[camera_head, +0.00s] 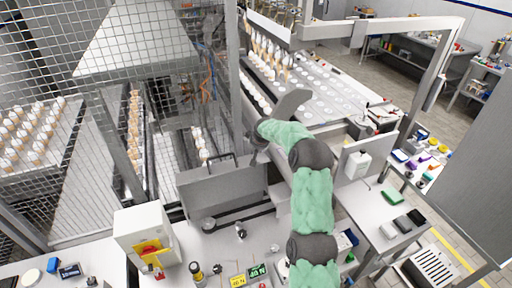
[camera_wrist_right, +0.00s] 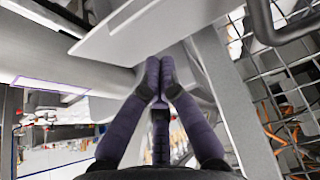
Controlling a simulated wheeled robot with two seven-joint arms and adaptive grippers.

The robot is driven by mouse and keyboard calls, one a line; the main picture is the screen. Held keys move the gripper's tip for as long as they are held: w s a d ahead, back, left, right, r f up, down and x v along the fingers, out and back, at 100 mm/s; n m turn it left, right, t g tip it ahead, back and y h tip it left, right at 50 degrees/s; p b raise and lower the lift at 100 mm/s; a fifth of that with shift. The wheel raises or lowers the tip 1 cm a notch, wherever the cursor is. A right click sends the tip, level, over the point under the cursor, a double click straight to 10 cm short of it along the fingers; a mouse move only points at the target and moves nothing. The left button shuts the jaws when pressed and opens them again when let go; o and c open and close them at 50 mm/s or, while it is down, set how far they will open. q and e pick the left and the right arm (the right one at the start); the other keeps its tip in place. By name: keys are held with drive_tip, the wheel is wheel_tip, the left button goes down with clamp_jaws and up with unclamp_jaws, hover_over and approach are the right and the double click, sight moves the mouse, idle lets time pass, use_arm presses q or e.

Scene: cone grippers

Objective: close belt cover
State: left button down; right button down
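The belt cover seems to be the grey panel (camera_head: 222,190) with a dark bar handle (camera_head: 222,160) at the middle of the head view. It stands upright in front of the belt opening, where rows of cones show behind the mesh. My right arm reaches up to its right end, and my right gripper (camera_head: 259,148) is small and partly hidden there. In the right wrist view its purple fingers (camera_wrist_right: 159,72) are together with nothing visible between them. Their tips are close to grey metal parts; contact cannot be told. A dark bar handle (camera_wrist_right: 285,22) shows at upper right. My left gripper is not in view.
A wire mesh fence (camera_head: 70,60) fills the left. A metal post (camera_head: 236,80) stands just behind my gripper. A conveyor (camera_head: 320,85) with cones lies beyond. A white box with a yellow and red switch (camera_head: 150,236) stands at lower left. A side table (camera_head: 375,213) is right.

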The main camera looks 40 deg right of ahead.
drive_tip(key=shift+p+x, duration=0.3)
drive_tip(key=shift+x, duration=0.85)
drive_tip(key=shift+s+a, duration=0.1)
drive_tip(key=shift+s, duration=0.3)
drive_tip(key=shift+s+a+r+p, duration=0.15)
drive_tip(key=shift+s+a+p, duration=0.05)
drive_tip(key=shift+s, duration=0.35)
drive_tip(key=shift+s+a+r+p, duration=0.1)
drive_tip(key=shift+s+a+p, duration=0.1)
drive_tip(key=shift+s, duration=0.75)
